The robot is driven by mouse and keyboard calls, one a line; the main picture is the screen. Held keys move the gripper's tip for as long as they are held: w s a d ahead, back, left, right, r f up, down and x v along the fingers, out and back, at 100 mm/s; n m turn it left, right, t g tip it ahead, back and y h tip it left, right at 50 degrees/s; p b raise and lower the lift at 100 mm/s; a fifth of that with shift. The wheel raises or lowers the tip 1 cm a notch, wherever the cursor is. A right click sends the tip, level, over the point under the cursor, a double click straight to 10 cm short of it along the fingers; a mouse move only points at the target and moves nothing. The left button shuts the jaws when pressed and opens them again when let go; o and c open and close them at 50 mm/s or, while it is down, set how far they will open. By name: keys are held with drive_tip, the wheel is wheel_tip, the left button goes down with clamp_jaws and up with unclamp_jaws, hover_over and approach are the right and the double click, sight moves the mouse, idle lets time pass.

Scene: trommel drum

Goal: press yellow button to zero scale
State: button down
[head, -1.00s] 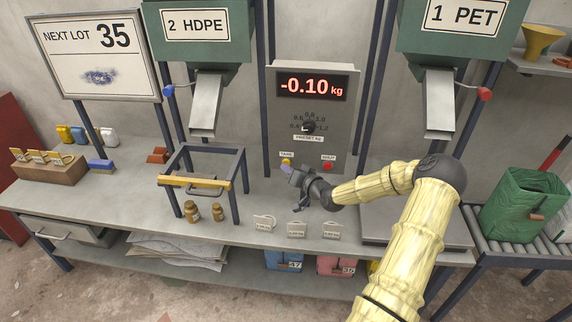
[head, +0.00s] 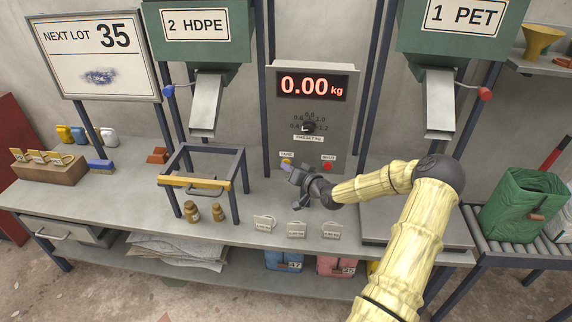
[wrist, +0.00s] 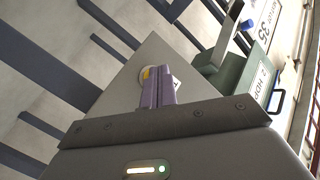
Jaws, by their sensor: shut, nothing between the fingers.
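The scale's grey control box (head: 312,120) stands behind the bench, and its red display (head: 312,87) reads 0.00 kg. The yellow button under the TARE label (head: 287,154) is mostly hidden by my gripper in the head view. In the wrist view, the yellow button (wrist: 146,73) in its pale ring shows at the tips of my shut, empty fingers. My gripper (head: 288,167) is right at the button; whether it touches cannot be told. A red button (head: 327,166) sits to the right on the same box.
Small tags (head: 297,230) stand at the bench's front edge. Two chutes (head: 207,104) hang above.

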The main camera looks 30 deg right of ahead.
drive_tip(key=shift+s+a, duration=0.45)
drive_tip(key=shift+s, duration=0.25)
drive_tip(key=shift+s+a+p, duration=0.2)
drive_tip(key=shift+s+a, duration=0.5)
drive_tip(key=shift+s, duration=0.35)
drive_tip(key=shift+s+a+p, duration=0.2)
drive_tip(key=shift+s+a, duration=0.5)
drive_tip(key=shift+s, duration=0.35)
